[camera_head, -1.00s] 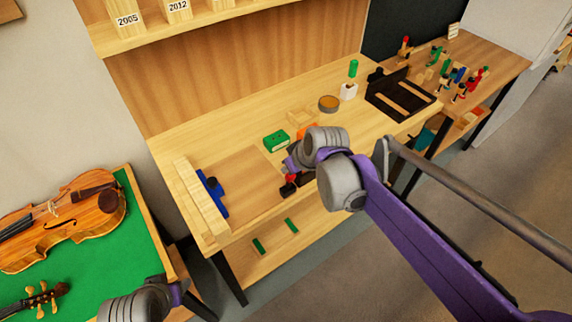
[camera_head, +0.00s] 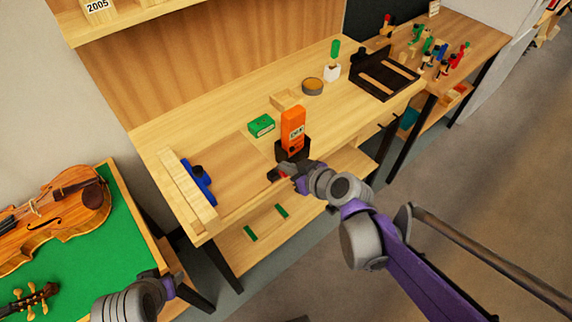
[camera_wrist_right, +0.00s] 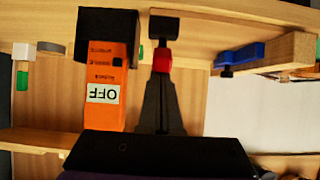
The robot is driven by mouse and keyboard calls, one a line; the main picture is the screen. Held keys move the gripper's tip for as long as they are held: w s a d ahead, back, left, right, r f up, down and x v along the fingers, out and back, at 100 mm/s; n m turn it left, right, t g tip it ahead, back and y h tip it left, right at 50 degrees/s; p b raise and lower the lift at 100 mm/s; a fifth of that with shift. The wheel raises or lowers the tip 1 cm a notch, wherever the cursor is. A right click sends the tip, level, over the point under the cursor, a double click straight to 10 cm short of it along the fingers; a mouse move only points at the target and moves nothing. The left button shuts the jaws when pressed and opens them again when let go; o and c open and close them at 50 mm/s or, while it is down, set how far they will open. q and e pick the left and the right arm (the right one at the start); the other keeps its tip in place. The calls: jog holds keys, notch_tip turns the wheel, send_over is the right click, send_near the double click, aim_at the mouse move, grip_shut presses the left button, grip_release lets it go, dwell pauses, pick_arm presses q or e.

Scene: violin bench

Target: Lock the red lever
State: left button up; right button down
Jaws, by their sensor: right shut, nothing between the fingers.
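The red lever (camera_wrist_right: 162,60) sits on a small black clamp at the bench's front edge. In the head view only a bit of the red lever (camera_head: 283,174) shows, next to my right gripper. My right gripper (camera_wrist_right: 161,82) is shut and empty. Its dark fingertips point at the red lever and lie at or just short of it; I cannot tell whether they touch. In the head view my right gripper (camera_head: 289,175) is mostly hidden by my wrist. My left gripper is not in view; only part of my left arm shows at the bottom left.
An orange box (camera_head: 292,128) marked OFF stands upright in a black holder close beside the red lever. A blue lever (camera_head: 200,185) lies by a pale wooden bar at the left. The bench panel between is clear.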

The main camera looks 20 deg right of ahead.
jog(key=shift+w, duration=0.15)
jog(key=shift+w+a+f, duration=0.15)
jog(key=shift+w+a, duration=0.15)
jog(key=shift+w, duration=0.25)
jog(key=shift+w, duration=0.1)
jog(key=w+r, duration=0.1)
jog(key=w+r+p, duration=0.1)
jog(key=r, duration=0.1)
jog(key=shift+a+r, duration=0.1)
jog(key=shift+a, duration=0.25)
jog(key=shift+s+r+p, duration=0.15)
jog(key=shift+r+p, duration=0.15)
jog(key=shift+p, duration=0.05)
jog(key=s+f+p+v, duration=0.1)
jog(key=f+v, duration=0.1)
jog(key=v, duration=0.7)
jog(key=shift+d, duration=0.25)
